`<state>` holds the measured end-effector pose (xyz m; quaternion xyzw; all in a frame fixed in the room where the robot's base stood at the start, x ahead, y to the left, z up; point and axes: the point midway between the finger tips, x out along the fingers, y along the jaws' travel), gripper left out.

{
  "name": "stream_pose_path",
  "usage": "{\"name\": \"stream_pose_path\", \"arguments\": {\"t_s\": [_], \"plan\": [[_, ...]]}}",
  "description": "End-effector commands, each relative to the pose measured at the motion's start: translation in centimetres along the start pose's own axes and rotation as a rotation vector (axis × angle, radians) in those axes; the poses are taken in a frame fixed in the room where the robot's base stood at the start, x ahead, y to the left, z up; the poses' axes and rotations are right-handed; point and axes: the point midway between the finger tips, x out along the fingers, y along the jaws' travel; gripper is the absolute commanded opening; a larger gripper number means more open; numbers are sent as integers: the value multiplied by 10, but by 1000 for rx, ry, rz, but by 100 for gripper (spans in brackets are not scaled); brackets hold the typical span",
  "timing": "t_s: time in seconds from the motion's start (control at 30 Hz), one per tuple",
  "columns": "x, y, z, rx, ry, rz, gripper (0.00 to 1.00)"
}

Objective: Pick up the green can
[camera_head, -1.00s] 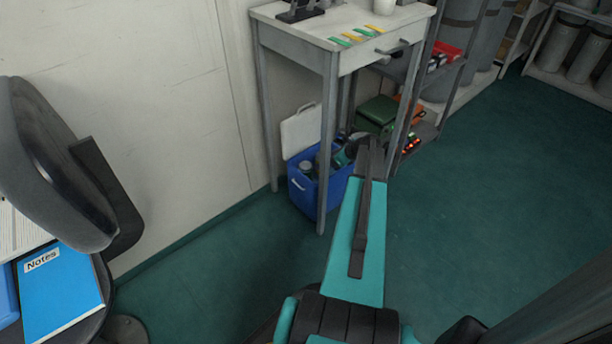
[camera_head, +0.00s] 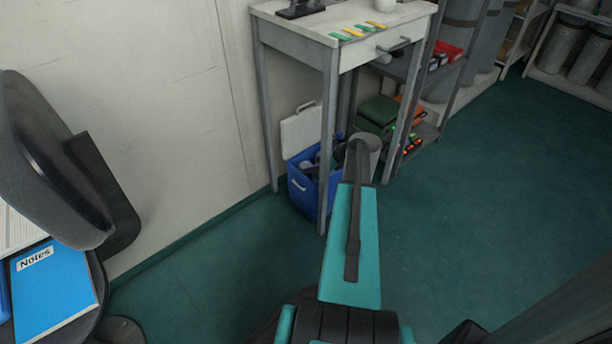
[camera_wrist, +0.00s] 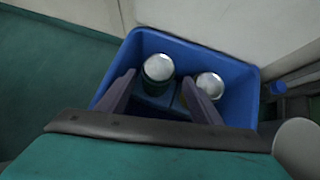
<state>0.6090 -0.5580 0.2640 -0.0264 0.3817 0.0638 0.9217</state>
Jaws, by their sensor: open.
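A dark green can with a silver top (camera_wrist: 157,75) stands upright in the blue cooler (camera_wrist: 245,80) in the wrist view. My gripper (camera_wrist: 159,80) is open above the cooler, with one finger on each side of the green can as seen from above. I cannot tell whether the fingers touch it or how low they reach. A second silver-topped can (camera_wrist: 209,86) stands to the right, beyond the right finger. In the head view the open cooler (camera_head: 302,192) sits on the floor under the small table; my arm hides my fingertips, and the green can is not clear there.
The small table (camera_head: 300,40) rises over the cooler, with a leg close in front. The cooler's white lid (camera_head: 301,130) leans up at the wall. A shelf unit with a green box (camera_head: 380,112) stands to the right. Floor at right is clear.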

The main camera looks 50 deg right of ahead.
Motion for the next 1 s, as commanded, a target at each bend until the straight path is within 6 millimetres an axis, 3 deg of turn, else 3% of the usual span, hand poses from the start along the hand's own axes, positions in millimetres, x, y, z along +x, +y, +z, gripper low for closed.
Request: {"name": "stream_pose_path", "arguments": {"t_s": [0.5, 1.0], "plan": [[47, 1, -2, 1, 0, -1, 60], [50, 2, 0, 1, 0, -1, 60]]}}
